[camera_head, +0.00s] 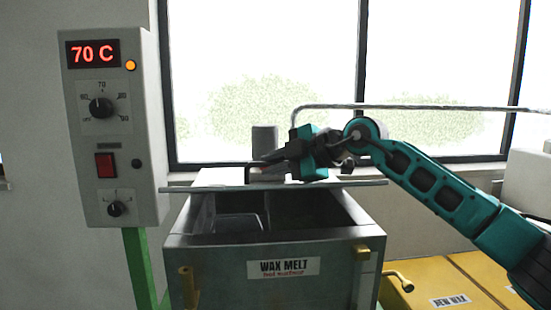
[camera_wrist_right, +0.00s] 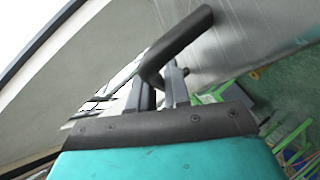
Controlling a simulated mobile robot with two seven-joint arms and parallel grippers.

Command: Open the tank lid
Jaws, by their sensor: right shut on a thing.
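The wax melt tank (camera_head: 200,262) is a grey metal box with a "WAX MELT" label in the head view. Its front top is uncovered and shows a dark inside with a divider. The light grey tank lid (camera_head: 218,179) lies over the back part, its long front edge crossing above the opening. My right gripper (camera_head: 268,166) comes in from the right and is shut on the lid's handle. In the right wrist view the dark, bent handle (camera_wrist_right: 182,42) passes between the fingers of the right gripper (camera_wrist_right: 158,88). My left gripper is not in view.
A control box (camera_head: 112,130) reading 70 C stands left of the tank on a green post. Yellow boxes (camera_head: 428,272), one labelled "NEW WAX", sit at the right. A metal pipe (camera_head: 410,107) runs behind my right arm. Windows are behind.

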